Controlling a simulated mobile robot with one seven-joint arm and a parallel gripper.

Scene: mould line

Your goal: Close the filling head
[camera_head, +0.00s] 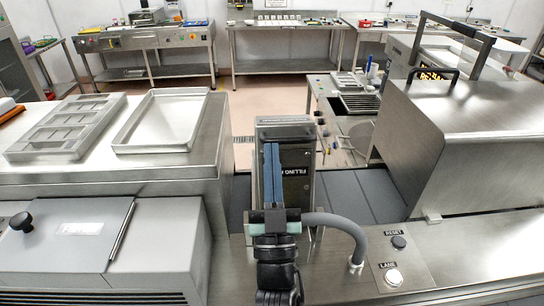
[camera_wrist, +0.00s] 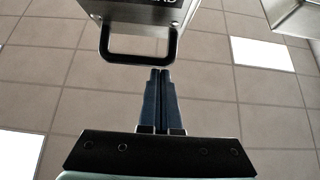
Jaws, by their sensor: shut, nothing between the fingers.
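The filling head (camera_head: 297,165) is a grey metal box with a dark front panel and a white label, standing at the middle of the line. Its underside edge and label also show at the top of the wrist view (camera_wrist: 150,12). A black U-shaped handle (camera_wrist: 140,59) hangs from it there. My gripper (camera_head: 271,148) has two blue fingers, pressed together and empty, in front of the filling head. In the wrist view my fingertips (camera_wrist: 160,71) end at the handle's bar; I cannot tell if they touch it. In the head view my fingers hide part of the box.
A metal hood (camera_head: 470,115) with a black handle stands to the right. A panel (camera_head: 395,262) with RESET and LANE buttons and a grey hose (camera_head: 340,226) are at front right. Mould trays (camera_head: 165,120) lie on the left counter. Ceiling tiles fill the wrist view.

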